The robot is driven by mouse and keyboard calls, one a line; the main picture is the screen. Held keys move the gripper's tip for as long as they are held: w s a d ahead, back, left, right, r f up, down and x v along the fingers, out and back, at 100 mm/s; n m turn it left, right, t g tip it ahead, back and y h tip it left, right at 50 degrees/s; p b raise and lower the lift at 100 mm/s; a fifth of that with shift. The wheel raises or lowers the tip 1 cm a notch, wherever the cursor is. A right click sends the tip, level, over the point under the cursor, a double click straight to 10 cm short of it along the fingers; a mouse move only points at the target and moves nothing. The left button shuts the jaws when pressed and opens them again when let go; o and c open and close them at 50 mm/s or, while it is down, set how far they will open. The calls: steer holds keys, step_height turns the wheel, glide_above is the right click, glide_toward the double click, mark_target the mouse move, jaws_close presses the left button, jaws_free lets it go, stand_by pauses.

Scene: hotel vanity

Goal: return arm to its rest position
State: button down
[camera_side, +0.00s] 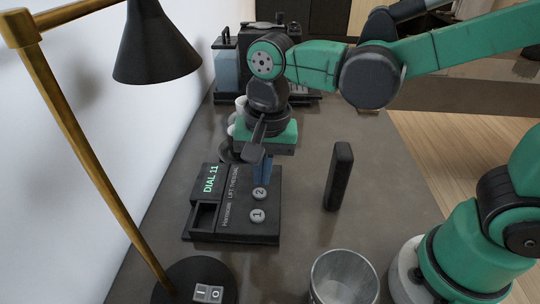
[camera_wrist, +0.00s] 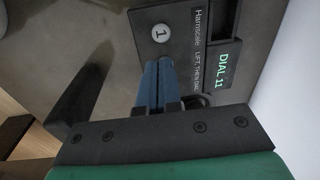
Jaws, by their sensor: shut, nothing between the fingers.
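My gripper (camera_side: 262,178) has its blue fingers pressed together and empty, pointing down over the black phone base. The fingertips are at or just above button 2 (camera_side: 260,193); I cannot tell whether they touch it. In the wrist view the shut fingers (camera_wrist: 157,68) end beside button 1 (camera_wrist: 161,33), and button 2 is hidden. The phone base (camera_side: 238,230) shows green text "DIAL 11" (camera_side: 211,178) and an empty recess at its left. My green arm reaches in from the right.
A black handset (camera_side: 339,176) stands upright on the dark counter (camera_side: 310,225), right of the base. A brass lamp (camera_side: 85,150) with a black shade rises at left. A glass (camera_side: 344,278) stands in front. A coffee machine (camera_side: 228,65) and cups are behind my gripper.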

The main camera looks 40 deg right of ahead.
steer(key=s+d+r+n+t, duration=0.1)
steer(key=d+r+n+t, duration=0.1)
steer(key=d+n+t, duration=0.4)
steer(key=shift+d+r+n+h, duration=0.3)
steer(key=shift+d+n, duration=1)
steer(key=shift+d, duration=1.35)
